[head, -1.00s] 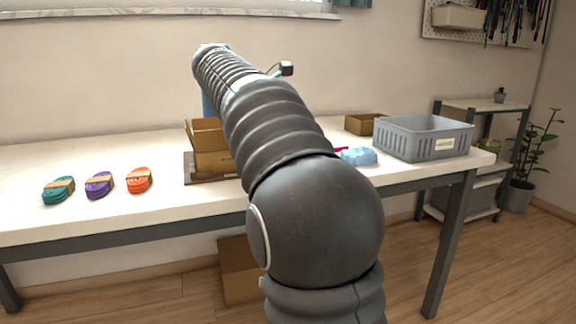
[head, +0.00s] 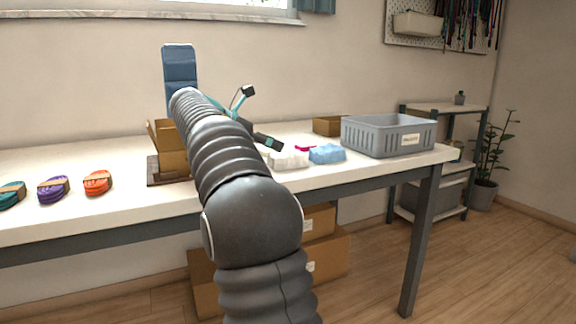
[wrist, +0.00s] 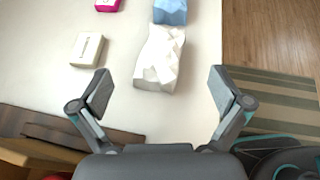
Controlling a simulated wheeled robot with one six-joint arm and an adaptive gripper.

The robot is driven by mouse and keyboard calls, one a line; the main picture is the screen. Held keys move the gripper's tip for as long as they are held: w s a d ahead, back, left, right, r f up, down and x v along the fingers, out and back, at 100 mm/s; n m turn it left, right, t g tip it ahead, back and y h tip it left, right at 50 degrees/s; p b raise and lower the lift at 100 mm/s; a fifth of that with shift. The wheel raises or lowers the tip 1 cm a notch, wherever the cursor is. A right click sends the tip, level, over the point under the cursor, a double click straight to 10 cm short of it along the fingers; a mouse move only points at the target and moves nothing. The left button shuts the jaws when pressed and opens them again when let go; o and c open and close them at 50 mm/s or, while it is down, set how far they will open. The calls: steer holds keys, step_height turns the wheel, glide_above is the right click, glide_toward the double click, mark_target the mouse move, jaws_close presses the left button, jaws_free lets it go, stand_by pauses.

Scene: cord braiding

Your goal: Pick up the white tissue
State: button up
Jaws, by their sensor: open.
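The white tissue (wrist: 160,57) is a crumpled, faceted white bundle on the white table. In the wrist view it lies ahead of the open fingers of my gripper (wrist: 162,92), roughly in line with the gap between them, and nothing is held. In the head view the white tissue (head: 290,160) sits just left of a light blue tissue-like bundle (head: 327,153). One finger of my gripper (head: 268,142) shows near its left side; my arm hides the rest.
A pink item (wrist: 108,4) and a small white labelled box (wrist: 87,49) lie nearby. A grey crate (head: 388,137) stands to the right, a small brown box (head: 328,126) behind. An open cardboard box (head: 172,162) stands left. Cord bundles lie farther left.

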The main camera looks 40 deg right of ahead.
mark_target(284, 162)
steer(key=shift+b+x, duration=0.55)
steer(key=shift+x, duration=2.6)
steer(key=shift+r, duration=0.15)
steer(key=c, duration=1)
